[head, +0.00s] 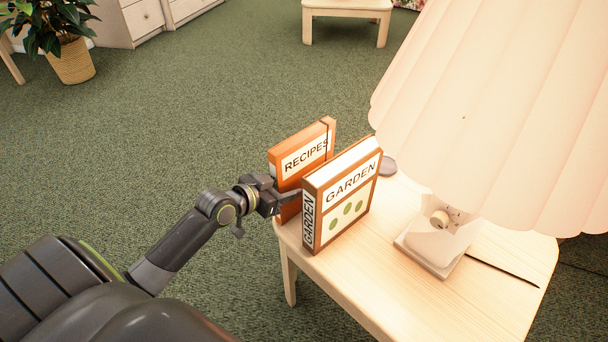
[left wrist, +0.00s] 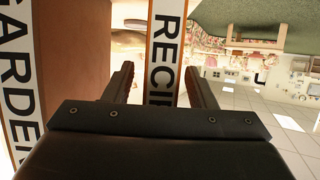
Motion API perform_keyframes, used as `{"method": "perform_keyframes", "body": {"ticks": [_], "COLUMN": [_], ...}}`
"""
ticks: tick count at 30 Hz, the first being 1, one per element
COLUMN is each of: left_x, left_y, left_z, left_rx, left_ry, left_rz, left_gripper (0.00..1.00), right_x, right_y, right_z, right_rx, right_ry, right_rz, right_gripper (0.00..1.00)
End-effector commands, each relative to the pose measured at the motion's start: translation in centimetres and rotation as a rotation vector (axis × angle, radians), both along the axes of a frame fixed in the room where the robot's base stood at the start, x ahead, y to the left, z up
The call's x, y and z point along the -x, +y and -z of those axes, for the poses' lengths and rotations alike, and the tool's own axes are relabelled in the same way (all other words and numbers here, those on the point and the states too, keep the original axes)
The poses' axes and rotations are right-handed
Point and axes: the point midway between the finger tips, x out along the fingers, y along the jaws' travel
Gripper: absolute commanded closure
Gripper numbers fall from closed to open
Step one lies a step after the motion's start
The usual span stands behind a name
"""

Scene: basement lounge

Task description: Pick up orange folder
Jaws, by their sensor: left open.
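The orange folder (head: 302,153), labelled RECIPES, stands upright on the near left part of the small wooden table, beside a brown-and-white GARDEN binder (head: 342,196). My left gripper (head: 285,196) is at the folder's spine end, close to the GARDEN binder. In the left wrist view, the open left gripper (left wrist: 160,85) has one finger on each side of the folder's spine (left wrist: 164,55), with the GARDEN binder (left wrist: 65,60) to the left. Whether the fingers touch the folder, I cannot tell. My right gripper is not in view.
The pale wooden table (head: 400,268) also holds a large lamp with a pleated shade (head: 500,100) to the right and a small grey round object (head: 388,166) behind the binder. Green carpet is open to the left. A potted plant (head: 70,60) stands far left.

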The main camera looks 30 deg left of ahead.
Motion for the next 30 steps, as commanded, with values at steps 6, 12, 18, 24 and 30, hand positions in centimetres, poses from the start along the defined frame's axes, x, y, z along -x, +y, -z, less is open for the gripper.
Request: {"method": "perform_keyframes", "body": {"ticks": [6, 12, 18, 24, 30], "left_x": [-0.85, -0.82, -0.81, -0.83, -0.83], "left_y": [-0.25, -0.24, -0.24, -0.24, -0.24], "left_z": [0.41, 0.37, 0.37, 0.3, -0.11], "left_rx": [0.0, -0.001, -0.001, -0.001, -0.002], "left_ry": [0.001, 0.001, 0.001, -0.001, -0.002], "left_rz": [0.0, 0.0, 0.0, 0.0, 0.001], "left_gripper": [0.49, 0.58, 0.84, 1.0, 1.0], "right_x": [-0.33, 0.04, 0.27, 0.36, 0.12], "right_y": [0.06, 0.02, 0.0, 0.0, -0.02], "right_z": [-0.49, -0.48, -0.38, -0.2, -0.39], "right_rx": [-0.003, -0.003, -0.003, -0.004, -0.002], "right_ry": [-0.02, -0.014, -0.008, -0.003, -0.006], "right_rz": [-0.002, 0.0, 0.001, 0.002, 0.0], "right_gripper": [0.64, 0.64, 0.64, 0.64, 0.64]}}
